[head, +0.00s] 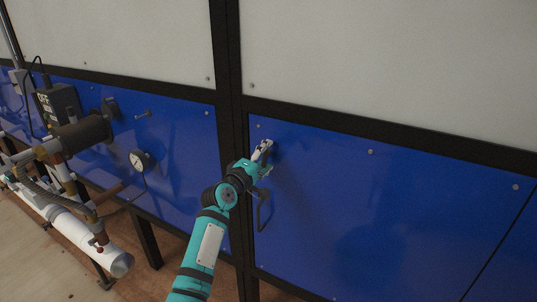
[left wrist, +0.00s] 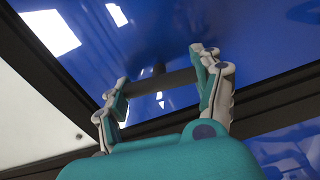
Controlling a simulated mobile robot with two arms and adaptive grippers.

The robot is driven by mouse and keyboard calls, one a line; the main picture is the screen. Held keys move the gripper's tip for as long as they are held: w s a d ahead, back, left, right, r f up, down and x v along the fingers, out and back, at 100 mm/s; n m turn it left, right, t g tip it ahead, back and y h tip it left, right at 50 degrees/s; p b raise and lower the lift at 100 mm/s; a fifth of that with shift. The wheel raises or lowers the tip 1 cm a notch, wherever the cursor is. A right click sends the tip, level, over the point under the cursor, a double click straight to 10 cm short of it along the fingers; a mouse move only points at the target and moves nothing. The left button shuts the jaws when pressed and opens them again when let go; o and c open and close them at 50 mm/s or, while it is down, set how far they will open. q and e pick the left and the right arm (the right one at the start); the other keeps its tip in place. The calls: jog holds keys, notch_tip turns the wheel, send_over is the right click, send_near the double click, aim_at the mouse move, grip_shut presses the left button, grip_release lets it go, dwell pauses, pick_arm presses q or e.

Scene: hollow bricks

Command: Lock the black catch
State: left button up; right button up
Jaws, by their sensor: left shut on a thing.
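The black catch (left wrist: 160,83) shows in the left wrist view as a dark bar in front of the blue panel, with a short stem behind it. My left gripper (left wrist: 160,72) is shut on it, one finger at each end of the bar. In the head view my left gripper (head: 265,153) is at the upper left corner of the right blue panel (head: 390,215), close to the black upright post. The catch is mostly hidden there by the fingers. My right gripper is not in view.
A black post (head: 231,100) stands left of the gripper. Further left are a gauge (head: 139,160), a dark cylinder (head: 82,134) and white piping (head: 75,228). White panels (head: 390,70) fill the upper wall. The blue panel to the right is clear.

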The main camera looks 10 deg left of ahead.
pick_arm(q)
jog(key=shift+n, duration=0.5)
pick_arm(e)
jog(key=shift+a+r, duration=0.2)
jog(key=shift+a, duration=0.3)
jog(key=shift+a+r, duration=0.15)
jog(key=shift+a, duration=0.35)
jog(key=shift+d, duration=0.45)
pick_arm(q)
jog(key=o, duration=1.7)
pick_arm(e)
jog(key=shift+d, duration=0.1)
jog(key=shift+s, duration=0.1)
pick_arm(q)
jog(key=v, duration=1.2)
